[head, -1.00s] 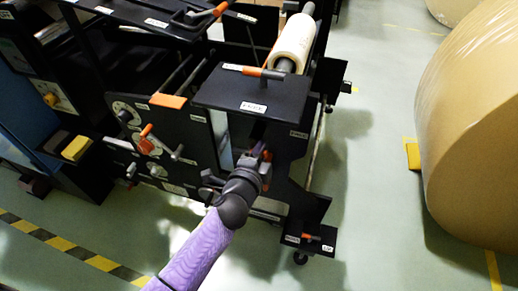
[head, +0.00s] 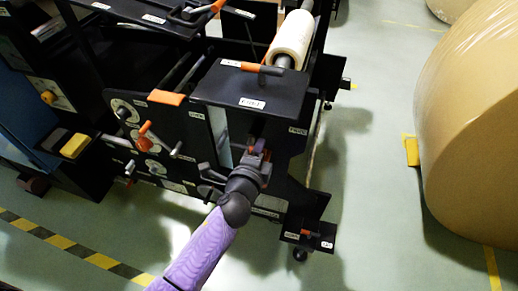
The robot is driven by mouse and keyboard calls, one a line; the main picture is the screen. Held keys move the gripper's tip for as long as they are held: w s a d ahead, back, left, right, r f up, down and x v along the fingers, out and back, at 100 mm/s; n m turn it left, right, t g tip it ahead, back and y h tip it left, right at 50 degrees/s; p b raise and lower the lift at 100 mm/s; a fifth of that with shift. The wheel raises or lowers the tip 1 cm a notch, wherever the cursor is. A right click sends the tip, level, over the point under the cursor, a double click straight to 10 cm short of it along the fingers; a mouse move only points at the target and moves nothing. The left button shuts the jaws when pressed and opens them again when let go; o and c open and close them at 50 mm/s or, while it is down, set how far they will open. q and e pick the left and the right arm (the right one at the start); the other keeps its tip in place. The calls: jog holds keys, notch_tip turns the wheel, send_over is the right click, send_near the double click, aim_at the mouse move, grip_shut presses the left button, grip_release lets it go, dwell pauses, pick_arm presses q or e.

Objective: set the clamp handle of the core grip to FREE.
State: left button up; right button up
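My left gripper (head: 262,160) is at the front of the black machine, just below its top plate (head: 222,88). The wrist hides most of the fingers, and a small part with an orange tint shows at their tips. I cannot tell whether they touch or hold it. One handle with an orange grip (head: 252,67) lies flat on the top plate, beside the end of the pale roll (head: 292,40). The labels are too small to read, so I cannot tell which handle is the core grip's clamp handle or how it is set. My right gripper is not in view.
Orange-handled levers (head: 146,133) and dials stand on the machine's side panel, left of my gripper. A low black foot plate (head: 318,240) sticks out below right. A large brown roll (head: 475,150) stands at the right.

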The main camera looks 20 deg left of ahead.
pick_arm(q)
jog(key=o, duration=0.4)
jog(key=s, duration=0.3)
jog(key=s+r+p, duration=0.1)
jog(key=s, duration=0.2)
jog(key=s+r+p, duration=0.1)
jog(key=s, duration=0.2)
jog(key=shift+s+a, duration=0.1)
jog(key=shift+s, duration=0.25)
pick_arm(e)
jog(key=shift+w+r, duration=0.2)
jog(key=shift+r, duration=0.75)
pick_arm(q)
jog(key=shift+s+f, duration=0.1)
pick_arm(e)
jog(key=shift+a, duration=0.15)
